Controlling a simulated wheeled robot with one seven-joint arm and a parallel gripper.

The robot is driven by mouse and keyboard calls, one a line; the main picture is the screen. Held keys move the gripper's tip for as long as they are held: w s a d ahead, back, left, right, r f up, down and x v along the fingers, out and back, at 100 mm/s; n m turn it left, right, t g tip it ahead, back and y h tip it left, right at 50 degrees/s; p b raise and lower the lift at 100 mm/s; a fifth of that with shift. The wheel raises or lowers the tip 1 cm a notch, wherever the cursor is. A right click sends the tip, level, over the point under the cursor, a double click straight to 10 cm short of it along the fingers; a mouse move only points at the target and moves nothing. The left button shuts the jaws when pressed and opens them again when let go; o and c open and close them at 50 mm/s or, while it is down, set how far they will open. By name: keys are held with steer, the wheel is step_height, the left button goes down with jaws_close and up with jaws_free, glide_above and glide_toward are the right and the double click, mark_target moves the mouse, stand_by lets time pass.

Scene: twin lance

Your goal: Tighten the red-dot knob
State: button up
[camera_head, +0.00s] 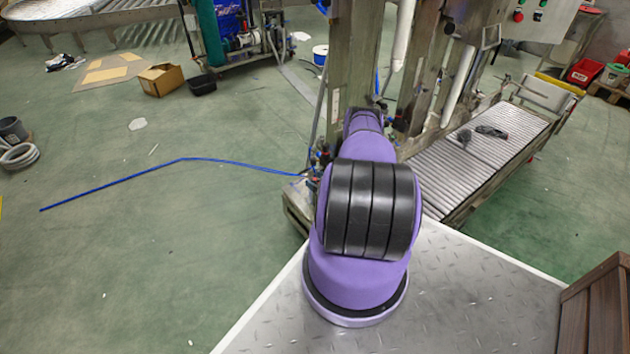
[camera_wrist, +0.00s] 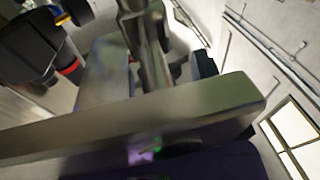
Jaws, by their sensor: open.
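I cannot surely pick out the red-dot knob. In the wrist view, a black fitting with a red ring (camera_wrist: 69,70) is at the upper left, and a small red spot shows near the upright metal post (camera_wrist: 150,55). In the head view, small red and blue fittings (camera_head: 322,153) sit on the metal machine (camera_head: 352,50), left of my arm. My gripper (camera_wrist: 185,165) seems to show as a dark purple body along the bottom of the wrist view. It is open, and nothing held is seen. In the head view my arm hides its fingers.
A thick metal bar (camera_wrist: 130,125) crosses the wrist view close to the camera. A roller conveyor (camera_head: 475,160) lies right of the machine. A blue hose (camera_head: 180,160) runs over open green floor at left. A brown crate (camera_head: 605,315) stands at lower right.

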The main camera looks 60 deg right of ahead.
steer(key=shift+w, duration=0.1)
steer(key=c, duration=0.9)
steer(key=shift+c, duration=0.2)
steer(key=shift+m+h, duration=0.3)
steer(key=shift+h, duration=0.1)
steer(key=m+g+h, duration=0.2)
steer(key=m+h, duration=0.1)
steer(key=h, duration=0.2)
steer(key=shift+m+h, duration=0.3)
steer(key=shift+m, duration=0.1)
steer(key=m+g+h, duration=0.5)
steer(key=g+h, duration=0.1)
steer(key=m+g+h, duration=0.1)
steer(key=m+g, duration=0.2)
steer(key=g, duration=0.1)
steer(key=m+g+h, duration=0.2)
steer(key=g, duration=0.2)
steer(key=shift+w+m, duration=0.1)
steer(key=shift+m, duration=0.3)
steer(key=shift+m+g+y, duration=0.15)
steer(key=shift+m+g, duration=0.85)
steer(key=shift+g, duration=0.55)
steer(key=shift+m+g+y, duration=0.15)
steer(key=shift+m+g, duration=0.85)
steer(key=shift+g, duration=0.55)
steer(key=shift+d+g, duration=0.1)
steer(key=shift+g, duration=0.2)
